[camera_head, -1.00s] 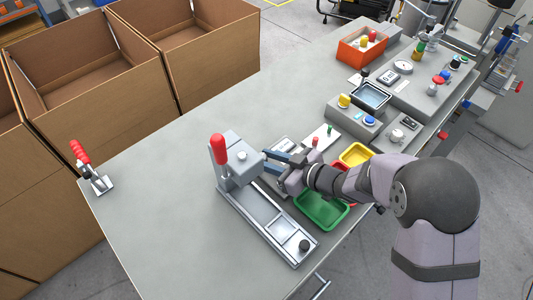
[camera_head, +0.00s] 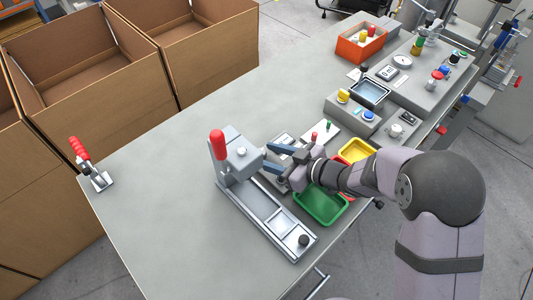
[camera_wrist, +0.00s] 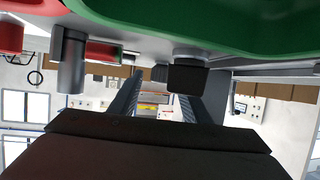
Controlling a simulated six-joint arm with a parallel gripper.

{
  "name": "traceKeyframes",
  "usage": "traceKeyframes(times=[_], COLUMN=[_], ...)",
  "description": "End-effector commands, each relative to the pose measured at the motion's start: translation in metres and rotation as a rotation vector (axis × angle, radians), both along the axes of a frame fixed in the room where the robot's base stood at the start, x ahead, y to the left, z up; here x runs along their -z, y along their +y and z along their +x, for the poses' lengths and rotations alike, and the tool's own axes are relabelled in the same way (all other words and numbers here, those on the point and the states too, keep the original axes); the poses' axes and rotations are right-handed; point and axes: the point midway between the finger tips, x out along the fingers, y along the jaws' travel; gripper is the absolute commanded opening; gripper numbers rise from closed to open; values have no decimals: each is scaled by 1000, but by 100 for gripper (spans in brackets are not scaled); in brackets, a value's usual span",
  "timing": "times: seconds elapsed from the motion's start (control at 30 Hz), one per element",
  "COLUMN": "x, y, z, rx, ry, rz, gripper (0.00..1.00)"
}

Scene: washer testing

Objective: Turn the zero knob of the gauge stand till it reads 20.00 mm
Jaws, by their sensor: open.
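My gripper (camera_head: 266,157) is open, with its two blue-grey fingers apart and pointing left toward the upright block of a grey fixture (camera_head: 240,162). I see nothing held between the fingers; they also show in the wrist view (camera_wrist: 157,98). The fixture has a red handle (camera_head: 217,144), a long base and a black knob (camera_head: 303,241) at its near end. A grey plate with a display (camera_head: 284,141) lies just behind the fingers, partly hidden by them. I cannot tell for sure which part is the gauge stand's zero knob, and no reading is legible.
A green tray (camera_head: 321,222) and a yellow tray (camera_head: 352,150) lie under and beside my arm. An orange bin (camera_head: 350,54) and grey control boxes stand at the back right. A red-handled clamp (camera_head: 90,166) sits at the left edge; the table between is bare.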

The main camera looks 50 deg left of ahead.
Motion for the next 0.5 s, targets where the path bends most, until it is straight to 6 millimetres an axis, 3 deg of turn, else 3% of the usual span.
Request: traceKeyframes(times=[0.3,0.5], x=[-17,-24], y=[-40,-54], z=[8,10], rx=[2,1], ry=[-2,-1], rz=[1,2], gripper=[43,43])
